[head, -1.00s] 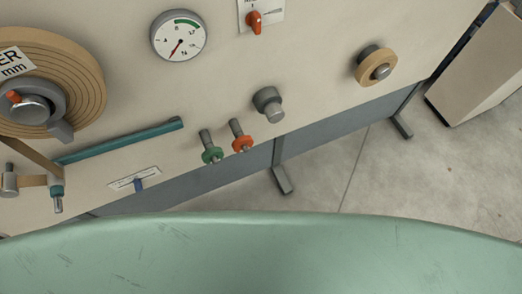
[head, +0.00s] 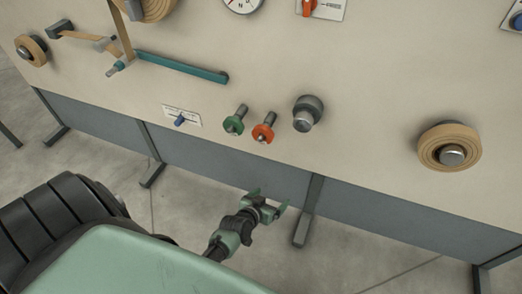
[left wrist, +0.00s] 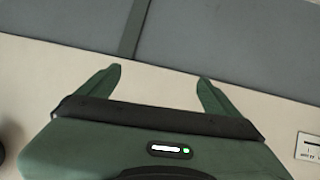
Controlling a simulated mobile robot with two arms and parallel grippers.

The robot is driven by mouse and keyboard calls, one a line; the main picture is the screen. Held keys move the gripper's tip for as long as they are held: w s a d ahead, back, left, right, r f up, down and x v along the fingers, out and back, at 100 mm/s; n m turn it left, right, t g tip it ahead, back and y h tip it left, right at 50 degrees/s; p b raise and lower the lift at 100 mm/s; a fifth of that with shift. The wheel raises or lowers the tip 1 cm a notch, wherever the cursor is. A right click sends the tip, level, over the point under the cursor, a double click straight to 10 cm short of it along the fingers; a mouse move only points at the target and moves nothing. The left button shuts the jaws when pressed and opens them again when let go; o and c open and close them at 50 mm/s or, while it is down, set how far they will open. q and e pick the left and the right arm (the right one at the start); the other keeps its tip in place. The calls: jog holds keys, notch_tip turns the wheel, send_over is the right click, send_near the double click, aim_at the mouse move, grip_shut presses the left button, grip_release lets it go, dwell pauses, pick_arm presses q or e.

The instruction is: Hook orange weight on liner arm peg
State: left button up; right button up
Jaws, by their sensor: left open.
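The orange weight (head: 263,133) hangs on its own peg on the beige panel, just right of the green weight (head: 234,125). The teal liner arm (head: 180,67) slopes across the panel at upper left of the weights. I cannot clearly make out a separate peg on it. My left gripper (head: 268,201) is open and empty, below the orange weight and in front of the grey lower panel, apart from it. In the left wrist view its two green fingers (left wrist: 160,76) are spread with nothing between them; no weight shows there.
A dark grey knob (head: 307,113) sticks out right of the orange weight. A tan roll (head: 450,147) sits farther right, and a smaller one (head: 31,50) at far left. A label with a blue switch (head: 181,118) is left of the weights. Grey legs stand below.

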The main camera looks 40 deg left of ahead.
aim_at(259, 141)
pick_arm(q)
jog(key=w+a+r+n+t+y+b, duration=0.1)
jog(key=w+a+r+t+b, duration=0.1)
jog(key=r, duration=0.3)
jog(key=w+a+r+n+t+y+b, duration=0.1)
jog(key=w+a+r+t+b, duration=0.1)
jog(key=r, duration=0.4)
jog(key=w+a+r+n+t+y+b, duration=0.1)
jog(key=w+a+r+t+b, duration=0.1)
jog(key=w+a+r+b, duration=0.1)
jog(key=shift+w+a+r+b, duration=0.2)
jog(key=shift+a+r+b, duration=0.35)
jog(key=shift+a+r, duration=0.85)
jog(key=shift+w+a+r+y, duration=0.1)
jog(key=shift+w+a+y, duration=0.15)
jog(key=shift+y, duration=0.15)
jog(key=b+x, duration=0.1)
jog(key=x, duration=0.5)
jog(key=shift+d, duration=0.15)
jog(key=shift+w, duration=0.55)
pick_arm(e)
jog(key=w+r+t, duration=0.1)
jog(key=w+r, duration=0.2)
jog(key=r, duration=0.5)
jog(key=shift+w+a+r, duration=0.3)
jog(key=shift+w, duration=0.1)
